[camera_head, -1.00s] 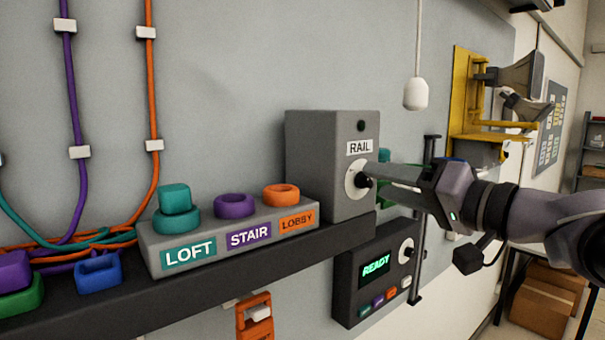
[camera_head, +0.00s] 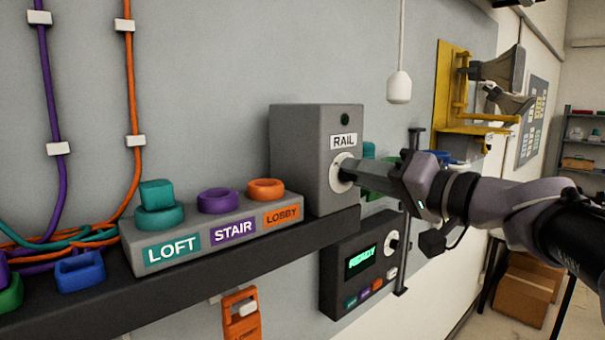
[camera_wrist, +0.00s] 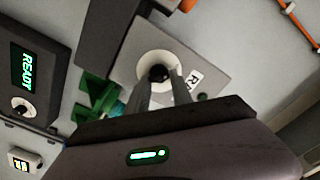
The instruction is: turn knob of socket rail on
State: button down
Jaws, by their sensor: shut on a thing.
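The grey RAIL box (camera_head: 290,150) stands on the dark shelf at the right end of the socket rail (camera_head: 225,230), with a small dark lamp (camera_head: 344,119) above its label. Its black knob (camera_wrist: 158,73) sits on a round white dial (camera_wrist: 172,62), seen in the wrist view. My gripper (camera_head: 349,172) reaches in from the right and is shut on the knob. In the head view the fingers hide most of the knob. The rail has LOFT, STAIR and LOBBY sockets; a teal plug (camera_head: 157,194) sits in LOFT.
A dark panel reading READY (camera_head: 350,270) hangs below the shelf (camera_head: 200,285), with its own white dial. Orange and purple cables run down the wall at left. A white pull cord (camera_head: 399,87) hangs above my arm. A yellow bracket with horns (camera_head: 470,100) is farther right.

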jog(key=shift+f+m+p, duration=0.2)
jog(key=shift+m+p, duration=0.15)
jog(key=shift+m, duration=4.05)
jog(key=shift+f+m+p, duration=0.2)
jog(key=shift+m+p, duration=0.15)
jog(key=shift+m, duration=4.05)
jog(key=c, duration=1.1)
grip_release()
